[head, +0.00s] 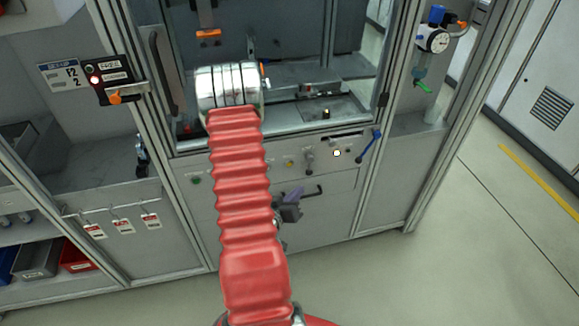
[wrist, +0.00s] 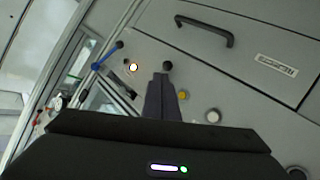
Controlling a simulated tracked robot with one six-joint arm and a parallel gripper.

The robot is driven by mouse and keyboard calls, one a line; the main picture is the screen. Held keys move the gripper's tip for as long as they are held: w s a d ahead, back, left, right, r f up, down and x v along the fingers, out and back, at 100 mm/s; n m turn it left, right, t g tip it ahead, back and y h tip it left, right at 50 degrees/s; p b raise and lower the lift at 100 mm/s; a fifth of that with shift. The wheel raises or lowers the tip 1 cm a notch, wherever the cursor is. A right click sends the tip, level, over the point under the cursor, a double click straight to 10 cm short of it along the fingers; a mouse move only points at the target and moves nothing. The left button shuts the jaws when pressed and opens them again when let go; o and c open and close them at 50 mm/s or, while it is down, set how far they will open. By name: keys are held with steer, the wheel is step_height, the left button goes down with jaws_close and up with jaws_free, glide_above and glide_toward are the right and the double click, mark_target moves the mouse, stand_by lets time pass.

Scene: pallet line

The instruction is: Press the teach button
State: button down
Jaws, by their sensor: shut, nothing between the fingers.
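A row of controls sits on the grey panel under the machine window. A small lit button (head: 337,153) glows white with an orange rim; it also shows in the wrist view (wrist: 133,67). A yellow button (head: 290,163) is to its left, and it shows in the wrist view (wrist: 183,95). I cannot read which one is labelled teach. My gripper (head: 293,194) is shut and empty in front of the panel, below the control row. In the wrist view its fingertips (wrist: 162,77) appear just short of a black knob (wrist: 167,65), between the lit and yellow buttons.
A blue lever (head: 370,145) stands right of the lit button. A green button (head: 196,180) is at the panel's left. A black handle (wrist: 205,28) sticks out of the panel below the controls. A red-lit box (head: 108,80) hangs on the left frame. The floor at right is clear.

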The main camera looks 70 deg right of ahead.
mark_target(289, 164)
steer(key=shift+d, duration=0.1)
stand_by(0.3)
steer(key=w+d, duration=0.4)
steer(key=d, duration=0.3)
steer(key=shift+w+d, duration=0.2)
steer(key=shift+d, duration=0.05)
steer(key=shift+w+d, duration=0.1)
stand_by(2.1)
steer(key=shift+w+d, duration=0.2)
steer(key=shift+d, duration=0.05)
steer(key=shift+w+d, duration=0.2)
steer(key=shift+d, duration=0.15)
stand_by(1.3)
steer(key=shift+a, duration=0.1)
steer(key=shift+s+a, duration=0.4)
steer(key=shift+a, duration=0.25)
